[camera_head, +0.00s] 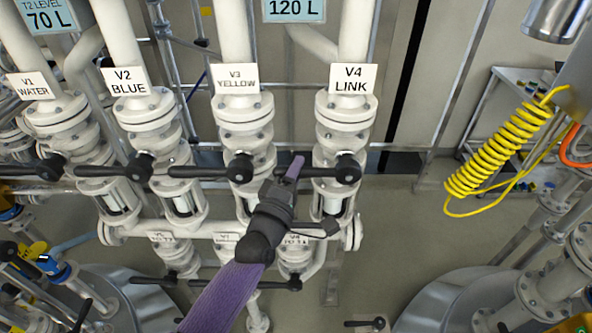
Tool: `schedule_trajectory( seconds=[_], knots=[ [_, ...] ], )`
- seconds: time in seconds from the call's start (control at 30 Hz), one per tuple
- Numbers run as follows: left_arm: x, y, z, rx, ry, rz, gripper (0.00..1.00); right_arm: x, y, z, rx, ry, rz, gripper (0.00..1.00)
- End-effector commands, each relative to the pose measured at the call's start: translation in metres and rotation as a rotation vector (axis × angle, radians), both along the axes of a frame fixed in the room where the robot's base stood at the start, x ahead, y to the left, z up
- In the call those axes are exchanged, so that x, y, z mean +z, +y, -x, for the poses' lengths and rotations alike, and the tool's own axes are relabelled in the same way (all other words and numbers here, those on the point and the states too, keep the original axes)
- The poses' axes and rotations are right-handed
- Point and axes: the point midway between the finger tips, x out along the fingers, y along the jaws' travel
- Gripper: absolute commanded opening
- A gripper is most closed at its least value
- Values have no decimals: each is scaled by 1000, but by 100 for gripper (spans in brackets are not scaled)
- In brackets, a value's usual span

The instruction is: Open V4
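V4 is a white flanged valve (345,108) on the rightmost of the upright pipes, with a label (352,79) reading "V4 LINK". Its black lever handle (347,168) has its knob at the front of the valve and its bar lying level to the left. My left gripper (294,168) reaches up from below on a purple arm. Its fingertips appear at the left end of the V4 bar, but whether they touch or grip it is unclear. My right gripper is not in view.
Valves V1 (62,108), V2 (146,112) and V3 (240,108) stand in a row to the left, also with level black levers. Lower valves (296,257) sit beneath a cross pipe. A yellow coiled hose (497,150) hangs at right.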

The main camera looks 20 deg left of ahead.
Motion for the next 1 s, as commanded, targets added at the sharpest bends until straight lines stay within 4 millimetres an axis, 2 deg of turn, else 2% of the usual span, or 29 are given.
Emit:
schedule_trajectory(
  seconds=[0.03,0.1,1.0],
  knots=[
    [0,0,0,0,1,0,11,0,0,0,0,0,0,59],
    [0,0,0,0,1,0,0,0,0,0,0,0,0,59],
    [-1,0,0,0,2,-1,0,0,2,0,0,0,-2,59]
  ],
)
